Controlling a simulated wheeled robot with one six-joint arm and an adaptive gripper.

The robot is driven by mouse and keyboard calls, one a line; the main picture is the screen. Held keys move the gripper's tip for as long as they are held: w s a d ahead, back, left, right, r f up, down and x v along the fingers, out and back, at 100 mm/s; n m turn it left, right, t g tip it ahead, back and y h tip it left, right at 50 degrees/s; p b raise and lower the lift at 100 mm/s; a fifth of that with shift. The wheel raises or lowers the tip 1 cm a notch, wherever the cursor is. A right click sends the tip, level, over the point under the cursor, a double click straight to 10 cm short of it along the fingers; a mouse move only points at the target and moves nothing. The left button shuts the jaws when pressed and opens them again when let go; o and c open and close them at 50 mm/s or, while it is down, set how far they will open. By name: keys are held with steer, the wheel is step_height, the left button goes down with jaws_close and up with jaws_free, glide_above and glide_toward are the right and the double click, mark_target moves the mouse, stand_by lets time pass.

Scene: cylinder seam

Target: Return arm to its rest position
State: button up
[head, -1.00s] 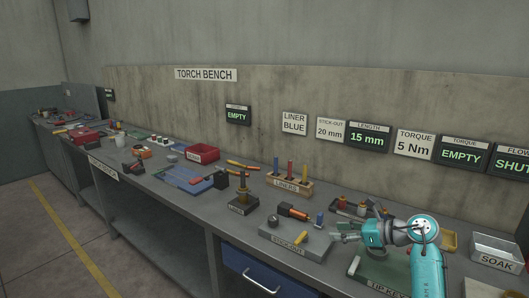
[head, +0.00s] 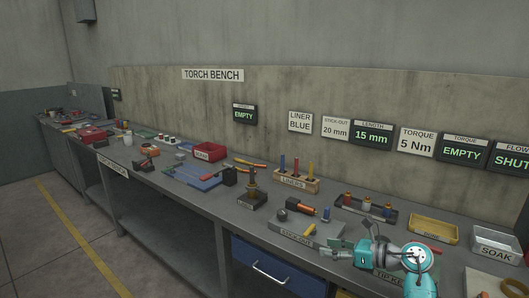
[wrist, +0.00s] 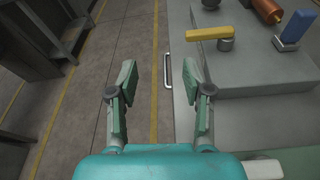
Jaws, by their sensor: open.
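My arm shows at the lower right of the head view, its teal wrist low over the front of the bench (head: 215,205). My gripper (head: 338,248) points left, near the right end of the grey stick-out block (head: 290,240). In the wrist view my gripper (wrist: 158,90) has its two green-padded fingers spread apart with nothing between them. Beneath them are the floor and the bench's front edge. The tip key plate is partly hidden behind my arm.
A yellow-handled piece (wrist: 208,33) and a blue piece (wrist: 294,28) stand on the block close to my gripper. Liners rack (head: 296,184), yellow bin (head: 433,230) and soak tray (head: 496,243) stand farther back. A blue drawer (head: 265,268) is below. The floor aisle is clear.

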steer(key=s+a+f+m+t+y, duration=0.1)
steer(key=s+a+f+m+t, duration=0.2)
steer(key=s, duration=0.5)
steer(key=s+a+f+m+t+y, duration=0.1)
steer(key=s+a+f+m+t, duration=0.15)
steer(key=s+m, duration=0.4)
steer(key=s+a+f+m+t+y, duration=0.2)
steer(key=s+a+f+m, duration=0.15)
steer(key=s, duration=0.45)
steer(key=s+d+m+h, duration=0.2)
steer(key=s+m+h, duration=0.3)
steer(key=s+m, duration=0.6)
steer(key=s+d+f+m+h, duration=0.1)
steer(key=s+d+m+h, duration=0.2)
steer(key=s+m+h, duration=0.3)
steer(key=s+d+f+m+g+h, duration=0.1)
steer(key=s+d+m+h, duration=0.2)
steer(key=s+m, duration=1.2)
steer(key=s+h, duration=0.2)
steer(key=s, duration=0.4)
steer(key=shift+m, duration=0.4)
